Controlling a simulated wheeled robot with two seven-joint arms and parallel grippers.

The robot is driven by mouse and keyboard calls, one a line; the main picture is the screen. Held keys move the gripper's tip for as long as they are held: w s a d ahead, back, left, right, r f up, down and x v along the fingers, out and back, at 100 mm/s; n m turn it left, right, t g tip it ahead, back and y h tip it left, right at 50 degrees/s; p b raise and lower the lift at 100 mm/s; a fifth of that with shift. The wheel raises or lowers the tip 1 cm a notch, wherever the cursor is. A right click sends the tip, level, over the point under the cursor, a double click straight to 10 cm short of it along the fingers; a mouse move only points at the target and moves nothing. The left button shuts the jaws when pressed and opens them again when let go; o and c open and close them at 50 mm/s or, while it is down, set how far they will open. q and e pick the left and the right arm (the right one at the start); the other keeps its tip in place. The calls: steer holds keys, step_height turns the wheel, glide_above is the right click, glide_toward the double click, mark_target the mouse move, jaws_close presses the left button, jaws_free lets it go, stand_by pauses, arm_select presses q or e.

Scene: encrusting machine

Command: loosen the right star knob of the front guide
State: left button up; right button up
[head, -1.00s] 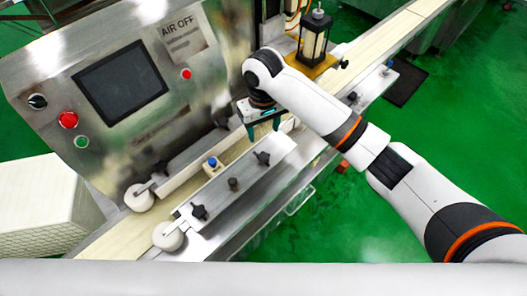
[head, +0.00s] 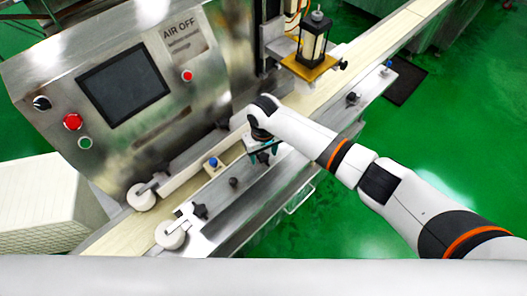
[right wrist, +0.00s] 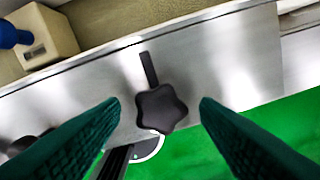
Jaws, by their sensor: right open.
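The front guide (head: 215,222) is a long bright metal plate along the near side of the belt. Its right star knob, a dark lobed knob (right wrist: 161,108), shows in the right wrist view, between the teal fingers of my right gripper (right wrist: 160,101). The fingers are open, one on each side, with gaps to the knob. In the head view my right gripper (head: 264,154) is over the right part of the guide and largely hides this knob. The left star knob (head: 200,211) and a smaller dark knob (head: 234,182) are clear of it. My left gripper is out of view.
White rollers (head: 169,235) sit at the left end. The control panel (head: 122,83) rises behind. Green floor is open at the right.

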steer(key=c, duration=1)
steer(key=shift+n, duration=0.4)
steer(key=n+p, duration=0.1)
steer(key=n, duration=0.1)
steer(key=shift+r+n, duration=0.1)
steer(key=shift+n, duration=0.3)
steer(key=n, duration=0.4)
steer(key=shift+n, duration=0.3)
steer(key=n, duration=1.2)
steer(key=shift+n+b, duration=0.35)
steer(key=shift+n, duration=0.05)
